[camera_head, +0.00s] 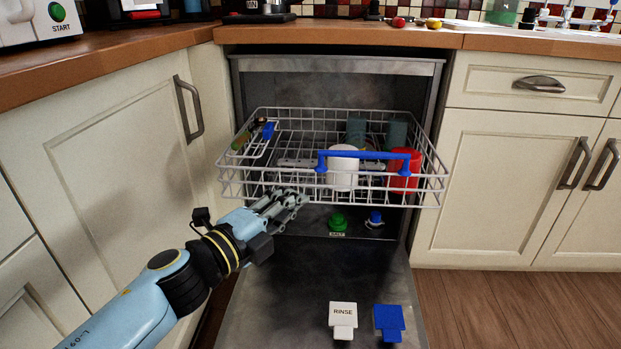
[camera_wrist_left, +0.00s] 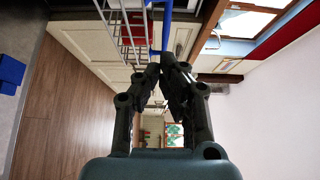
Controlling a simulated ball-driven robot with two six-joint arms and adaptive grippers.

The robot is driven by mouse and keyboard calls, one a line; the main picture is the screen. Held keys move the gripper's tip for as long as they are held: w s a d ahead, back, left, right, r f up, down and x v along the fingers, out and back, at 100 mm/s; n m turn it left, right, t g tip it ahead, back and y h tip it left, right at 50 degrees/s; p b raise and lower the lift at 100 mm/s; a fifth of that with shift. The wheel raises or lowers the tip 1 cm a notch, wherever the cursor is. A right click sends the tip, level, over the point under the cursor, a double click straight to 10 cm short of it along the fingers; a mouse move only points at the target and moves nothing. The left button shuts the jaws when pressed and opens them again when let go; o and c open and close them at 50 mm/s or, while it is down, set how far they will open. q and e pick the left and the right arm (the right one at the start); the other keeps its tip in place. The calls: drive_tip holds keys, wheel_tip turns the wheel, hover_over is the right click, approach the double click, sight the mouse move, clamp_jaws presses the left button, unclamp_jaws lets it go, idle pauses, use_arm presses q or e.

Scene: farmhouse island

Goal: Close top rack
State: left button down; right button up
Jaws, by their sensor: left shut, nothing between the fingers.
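The top rack (camera_head: 262,183) is a grey wire basket with a blue handle (camera_head: 340,154), pulled forward out of the dishwasher. It holds a white cup (camera_head: 342,168), a red cup (camera_head: 402,172) and dark cups at the back. In the left wrist view the rack's wires (camera_wrist_left: 127,28) and blue handle (camera_wrist_left: 165,24) show at the top. My left gripper (camera_head: 300,199) is shut and empty at the rack's front left, below the handle in the head view. I cannot tell whether it touches the wires. The gripper also shows in the left wrist view (camera_wrist_left: 163,66). My right gripper is not in view.
The dishwasher door (camera_head: 275,300) lies open below, with a white RINSE tab (camera_head: 343,316) and a blue tab (camera_head: 389,321) on it. Cabinets (camera_head: 525,185) stand on both sides. A wooden counter (camera_head: 335,34) runs above. Wooden floor is clear at right.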

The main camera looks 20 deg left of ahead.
sight(322, 168)
use_arm(q)
drive_tip(key=x, duration=0.4)
drive_tip(key=a+b+x, duration=0.1)
drive_tip(key=x, duration=0.3)
drive_tip(key=a+b+x, duration=0.1)
drive_tip(key=x, duration=0.3)
drive_tip(key=shift+w+a+f, duration=0.1)
drive_tip(key=shift+w+a, duration=0.1)
drive_tip(key=shift+w, duration=0.25)
drive_tip(key=shift+w+a, duration=0.1)
drive_tip(key=shift+w, duration=0.2)
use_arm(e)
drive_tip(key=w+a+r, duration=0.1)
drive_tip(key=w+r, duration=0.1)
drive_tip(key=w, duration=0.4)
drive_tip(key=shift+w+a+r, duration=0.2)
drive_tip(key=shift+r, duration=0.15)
use_arm(q)
drive_tip(key=shift+w, duration=0.1)
